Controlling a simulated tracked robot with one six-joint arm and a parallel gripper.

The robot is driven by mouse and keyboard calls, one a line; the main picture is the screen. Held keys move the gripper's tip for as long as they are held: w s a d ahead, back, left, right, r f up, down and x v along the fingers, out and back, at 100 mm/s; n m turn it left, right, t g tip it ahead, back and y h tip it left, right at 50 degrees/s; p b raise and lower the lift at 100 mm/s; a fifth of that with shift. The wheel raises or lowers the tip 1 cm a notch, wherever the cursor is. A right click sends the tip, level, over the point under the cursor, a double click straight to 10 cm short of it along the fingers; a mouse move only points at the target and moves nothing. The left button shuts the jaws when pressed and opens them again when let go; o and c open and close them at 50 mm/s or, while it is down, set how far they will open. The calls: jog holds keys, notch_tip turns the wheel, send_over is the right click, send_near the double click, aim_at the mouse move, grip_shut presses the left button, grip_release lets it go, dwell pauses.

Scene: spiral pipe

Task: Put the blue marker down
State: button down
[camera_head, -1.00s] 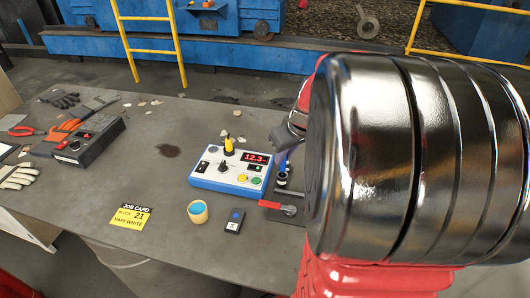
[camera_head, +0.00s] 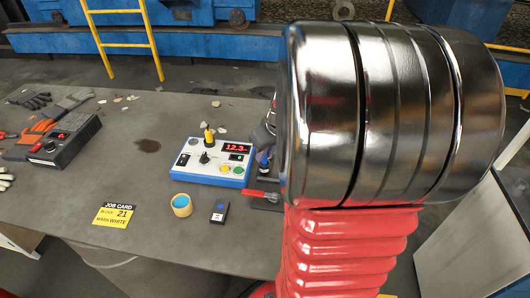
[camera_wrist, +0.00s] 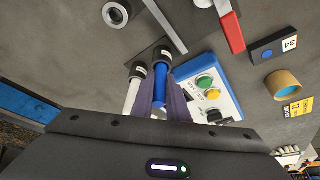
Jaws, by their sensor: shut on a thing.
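The blue marker (camera_wrist: 160,86) shows between the purple-grey fingers of my gripper (camera_wrist: 170,108) in the wrist view. My gripper is shut on it. Its far end meets a black cylinder with a pale label (camera_wrist: 161,56); I cannot tell how deep it sits. A white marker (camera_wrist: 131,94) is just left of it, at a similar black cylinder (camera_wrist: 138,70). In the head view a bit of the blue marker (camera_head: 262,156) shows below my gripper (camera_head: 266,137), right of the control box. My arm hides most of the gripper there.
A blue and white control box (camera_head: 212,162) stands close beside the gripper. A red-handled tool (camera_head: 262,193), a small dark block (camera_head: 220,210) and a round tub (camera_head: 181,205) are nearby. The grey bench (camera_head: 120,160) has bare room left of the box.

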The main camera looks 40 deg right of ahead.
jog(key=c, duration=1.7)
grip_release()
jog(key=shift+c, duration=0.2)
jog(key=v, duration=1.2)
jog(key=shift+w+a+r, duration=0.1)
jog(key=s+a, duration=0.2)
jog(key=a, duration=1.1)
jog(key=s+a+n+t, duration=0.1)
jog(key=s+a, duration=0.2)
jog(key=a, duration=1)
jog(key=shift+s+a+n+y, duration=0.25)
jog(key=shift+n+y, duration=0.05)
